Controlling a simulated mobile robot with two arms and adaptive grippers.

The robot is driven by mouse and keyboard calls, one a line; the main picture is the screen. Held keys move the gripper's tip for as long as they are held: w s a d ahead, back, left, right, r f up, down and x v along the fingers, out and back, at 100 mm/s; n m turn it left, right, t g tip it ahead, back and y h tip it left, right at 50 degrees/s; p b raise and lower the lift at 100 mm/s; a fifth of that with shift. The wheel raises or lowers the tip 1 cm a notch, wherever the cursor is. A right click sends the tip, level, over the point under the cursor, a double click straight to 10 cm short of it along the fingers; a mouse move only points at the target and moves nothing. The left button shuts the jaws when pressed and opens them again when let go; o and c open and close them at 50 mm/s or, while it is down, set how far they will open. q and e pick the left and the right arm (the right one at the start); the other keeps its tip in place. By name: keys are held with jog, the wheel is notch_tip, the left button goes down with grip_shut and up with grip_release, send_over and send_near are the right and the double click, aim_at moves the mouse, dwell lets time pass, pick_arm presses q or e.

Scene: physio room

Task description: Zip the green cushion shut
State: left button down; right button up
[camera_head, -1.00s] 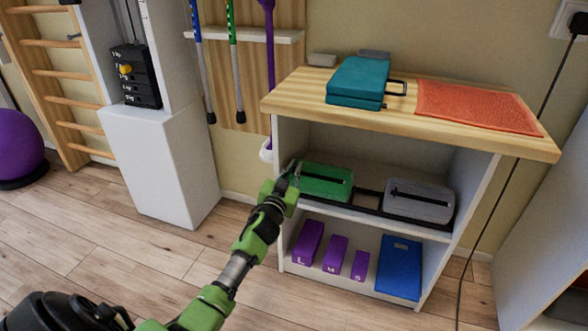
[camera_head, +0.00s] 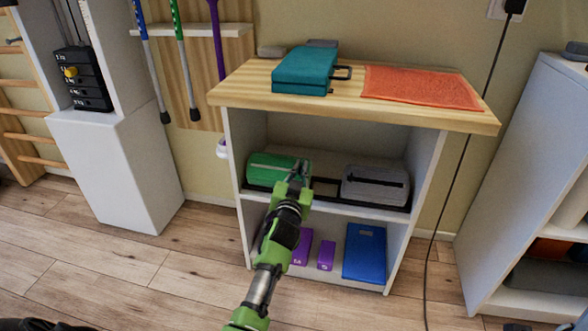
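The green cushion (camera_head: 266,169) lies on the middle shelf of the wooden-topped unit, at its left side. My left gripper (camera_head: 298,172) reaches in from below and stands at the cushion's right end, covering that part of the cushion and zip. Its fingers are small in the picture, and I cannot tell whether they are apart or touch the zip. My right gripper is not in view.
A grey cushion (camera_head: 375,184) with a dark zip lies to the right on the same shelf. Purple blocks (camera_head: 326,256) and a blue box (camera_head: 364,252) stand below. The wooden top (camera_head: 350,105) holds a teal case (camera_head: 305,70) and an orange towel (camera_head: 420,87).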

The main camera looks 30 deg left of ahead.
pick_arm(q)
jog(key=shift+f, duration=0.15)
jog(key=c, duration=2.2)
grip_release()
jog(key=shift+c, duration=0.2)
jog(key=v, duration=1.2)
